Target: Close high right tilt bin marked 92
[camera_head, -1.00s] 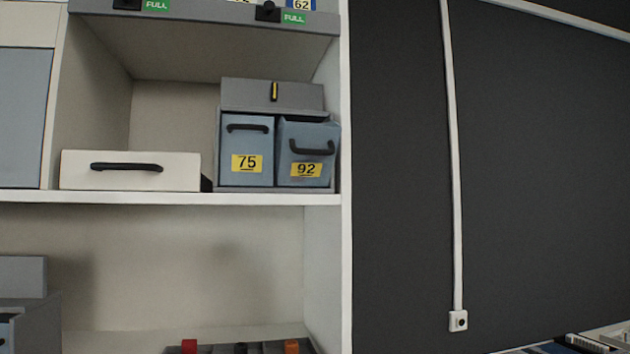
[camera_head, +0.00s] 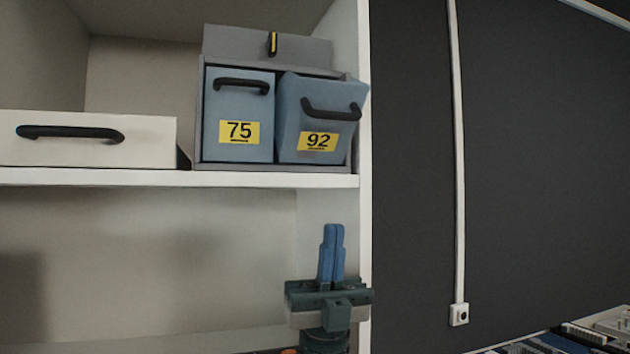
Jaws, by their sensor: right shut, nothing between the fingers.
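The tilt bin marked 92 (camera_head: 300,120) is blue-grey with a black handle (camera_head: 332,110) and a yellow label. It sits at the right of a grey housing (camera_head: 222,44) on the shelf, its top tipped outward, so it stands partly open. The bin marked 75 (camera_head: 238,108) beside it on the left looks flush with the housing. My right gripper (camera_head: 333,228) is below the shelf board, under bin 92, pointing up. Its blue fingers are together with nothing between them. My left gripper is not in view.
A white drawer box (camera_head: 90,150) with a black handle stands left of the housing. The shelf board (camera_head: 180,178) runs between my right gripper and the bins. The white side panel (camera_head: 364,200) is close on the right. A dark wall (camera_head: 530,180) lies beyond it.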

